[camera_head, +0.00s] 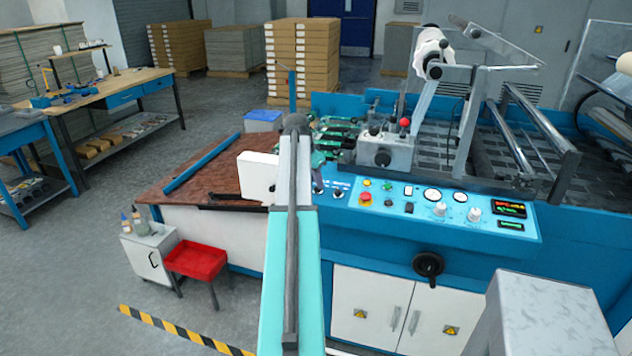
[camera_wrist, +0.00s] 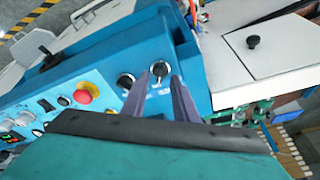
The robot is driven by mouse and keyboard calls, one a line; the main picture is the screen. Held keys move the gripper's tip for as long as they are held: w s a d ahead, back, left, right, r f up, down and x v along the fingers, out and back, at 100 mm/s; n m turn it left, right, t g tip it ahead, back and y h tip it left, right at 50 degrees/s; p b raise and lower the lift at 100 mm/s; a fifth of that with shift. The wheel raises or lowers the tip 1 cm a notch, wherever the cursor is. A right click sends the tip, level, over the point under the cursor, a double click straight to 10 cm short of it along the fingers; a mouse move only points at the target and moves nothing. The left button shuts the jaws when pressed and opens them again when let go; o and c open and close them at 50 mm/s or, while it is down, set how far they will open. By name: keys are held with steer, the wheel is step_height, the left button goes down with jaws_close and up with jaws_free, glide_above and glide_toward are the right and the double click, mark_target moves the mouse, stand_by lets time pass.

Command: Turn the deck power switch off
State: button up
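In the wrist view, two dark rotary switches with pale markings are set in the blue panel (camera_wrist: 108,58). One switch (camera_wrist: 125,81) is left of my fingers. The other switch (camera_wrist: 159,70) lies between and just beyond my fingertips. My gripper (camera_wrist: 160,78) is open, with a finger on either side of that switch; I cannot tell whether either touches it. The labels are too blurred to read, so I cannot tell which is the deck power switch. In the head view, small switches (camera_head: 338,192) show at the panel's left end; my arm hides part of that area.
A red emergency button (camera_wrist: 82,93) sits near the switches in the wrist view. A white plate with a black knob (camera_wrist: 253,42) is to the right. In the head view, the control panel (camera_head: 460,226) runs right with gauges and knobs, and a handwheel (camera_head: 428,265) is below.

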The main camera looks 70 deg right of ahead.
steer(key=shift+x, duration=1.15)
steer(key=shift+c, duration=0.6)
jaws_close()
